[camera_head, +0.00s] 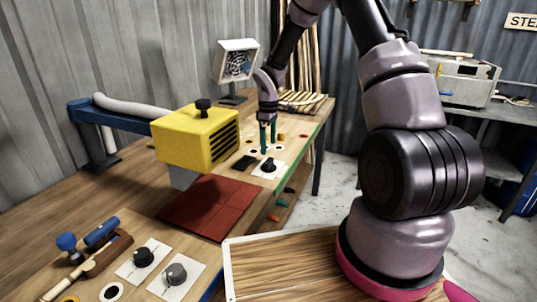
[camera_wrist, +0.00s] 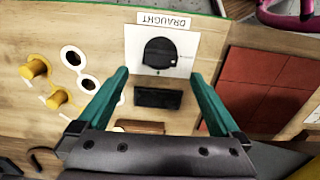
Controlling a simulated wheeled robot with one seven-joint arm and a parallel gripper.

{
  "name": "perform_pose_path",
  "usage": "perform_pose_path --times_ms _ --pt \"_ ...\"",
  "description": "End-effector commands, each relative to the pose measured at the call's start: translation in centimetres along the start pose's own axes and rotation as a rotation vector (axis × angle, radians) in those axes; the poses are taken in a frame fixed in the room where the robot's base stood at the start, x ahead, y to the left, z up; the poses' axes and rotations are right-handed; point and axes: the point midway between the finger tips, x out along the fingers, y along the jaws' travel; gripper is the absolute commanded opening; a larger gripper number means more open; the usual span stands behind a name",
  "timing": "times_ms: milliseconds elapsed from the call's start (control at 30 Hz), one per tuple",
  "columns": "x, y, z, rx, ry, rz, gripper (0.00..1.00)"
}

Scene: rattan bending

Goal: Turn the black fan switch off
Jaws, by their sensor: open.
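A black knob (camera_wrist: 160,52) sits on a white plate labelled DRAUGHT in the wrist view; it also shows in the head view (camera_head: 269,165). A small black block (camera_wrist: 158,98) lies beside the plate, and I cannot tell whether it is a switch. My gripper (camera_wrist: 159,73) is open and empty, with teal fingers spread wider than the knob. In the wrist view the knob lies just beyond the fingertips, between their lines. In the head view my gripper (camera_head: 268,149) points down above the board near the knob. A white box fan (camera_head: 236,63) stands behind.
A yellow vented box (camera_head: 197,137) stands left of my gripper. A red tiled mat (camera_head: 210,205) lies in front. Yellow pegs (camera_wrist: 35,68) and white rings are beside the knob plate. Two other knobs (camera_head: 144,257) (camera_head: 176,273) are on plates at the front left.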

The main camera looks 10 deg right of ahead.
Motion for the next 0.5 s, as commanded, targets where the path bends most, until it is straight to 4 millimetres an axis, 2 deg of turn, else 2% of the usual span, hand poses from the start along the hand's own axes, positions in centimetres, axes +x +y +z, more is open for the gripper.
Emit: perform_pose_path --times_ms 33,200,500 --pt "-1.1 0.1 0.0 0.000 0.003 0.003 1.00" --pt "-3.3 0.1 0.0 -0.001 0.002 0.001 1.00" --pt "-4.2 0.0 0.0 -0.001 0.000 0.000 1.00"
